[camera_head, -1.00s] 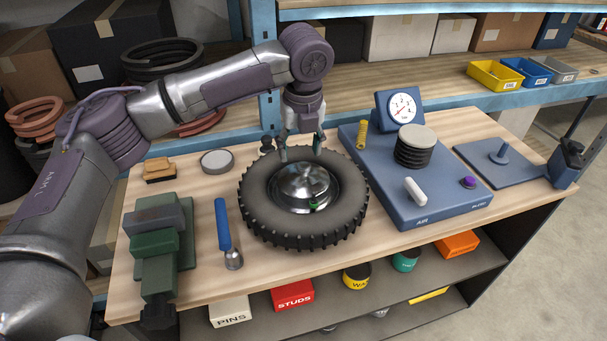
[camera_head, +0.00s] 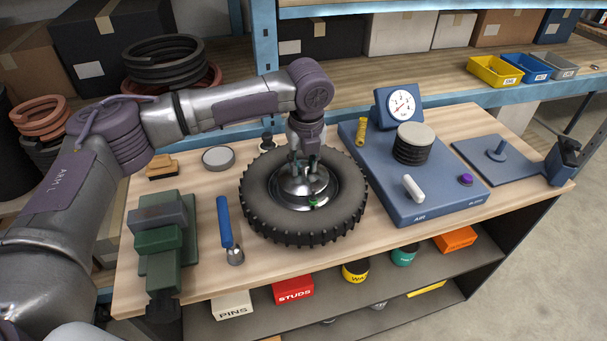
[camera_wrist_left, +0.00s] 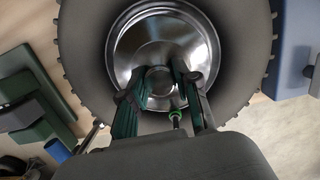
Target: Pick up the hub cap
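The hub cap (camera_head: 303,192) is a shiny metal dome seated in the middle of a black knobbly tyre (camera_head: 262,212), which lies flat on the bench. It also shows in the left wrist view (camera_wrist_left: 140,38), with a small round boss at its centre. My left gripper (camera_head: 305,168) points down over the dome. Its green-sided fingers (camera_wrist_left: 160,76) stand close together, one on each side of the boss, and look shut on it. A green-tipped valve stem (camera_head: 313,203) stands beside the dome, on the near side. My right gripper is not in view.
A blue air station (camera_head: 437,205) with a gauge stands right of the tyre. A blue-handled tool (camera_head: 224,222) and a green vise (camera_head: 158,240) are to the left. A grey round tin (camera_head: 218,158) lies behind left. Shelves with boxes run behind the bench.

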